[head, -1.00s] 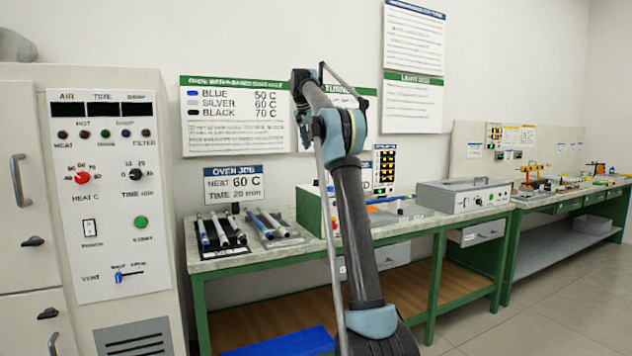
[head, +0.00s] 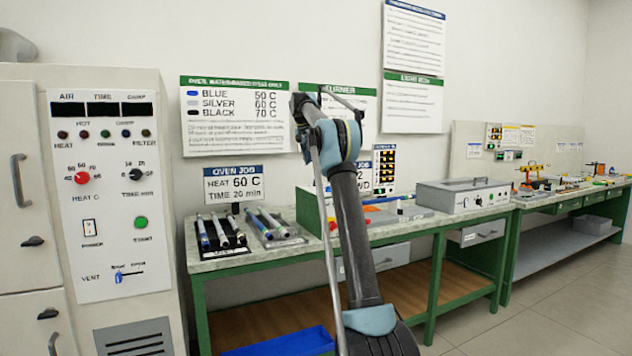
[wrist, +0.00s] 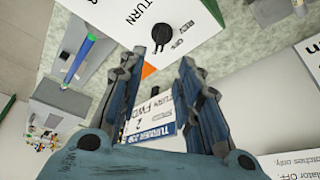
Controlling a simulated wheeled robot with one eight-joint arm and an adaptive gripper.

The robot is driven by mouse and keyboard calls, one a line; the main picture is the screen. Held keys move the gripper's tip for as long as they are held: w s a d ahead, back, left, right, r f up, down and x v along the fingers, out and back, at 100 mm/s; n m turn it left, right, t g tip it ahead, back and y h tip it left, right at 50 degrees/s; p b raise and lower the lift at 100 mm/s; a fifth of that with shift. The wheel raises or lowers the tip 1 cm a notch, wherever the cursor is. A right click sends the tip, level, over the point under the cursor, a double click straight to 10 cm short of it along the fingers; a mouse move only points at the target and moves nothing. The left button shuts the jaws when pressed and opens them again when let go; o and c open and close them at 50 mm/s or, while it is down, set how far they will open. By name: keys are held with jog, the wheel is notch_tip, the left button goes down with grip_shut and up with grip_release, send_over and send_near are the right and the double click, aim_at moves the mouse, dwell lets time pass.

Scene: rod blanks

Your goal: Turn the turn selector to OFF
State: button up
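The turn selector is a black knob (wrist: 173,38) on a white panel marked TURN (wrist: 150,12) in the wrist view. REV and OFF are printed to the right of the knob; its exact pointer direction is hard to tell. My gripper (wrist: 162,62) is open and empty, with its two fingers apart below the knob in the picture and not touching it visibly. In the head view my arm hides the gripper and the knob. The white and green turner box (head: 310,213) shows partly behind my arm.
A blue TURNER JOB sign (wrist: 152,128) reading TURN FWD 2 shows between the fingers. Trays of pens (head: 222,240) stand on the bench left of the turner. A grey box (head: 462,195) stands to its right. The oven panel (head: 108,200) is at far left.

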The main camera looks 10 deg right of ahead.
aim_at(317, 182)
jog(key=x, duration=1)
jog(key=c, duration=0.7)
jog(key=shift+a, duration=0.2)
jog(key=shift+d, duration=0.15)
jog(key=shift+c, duration=0.2)
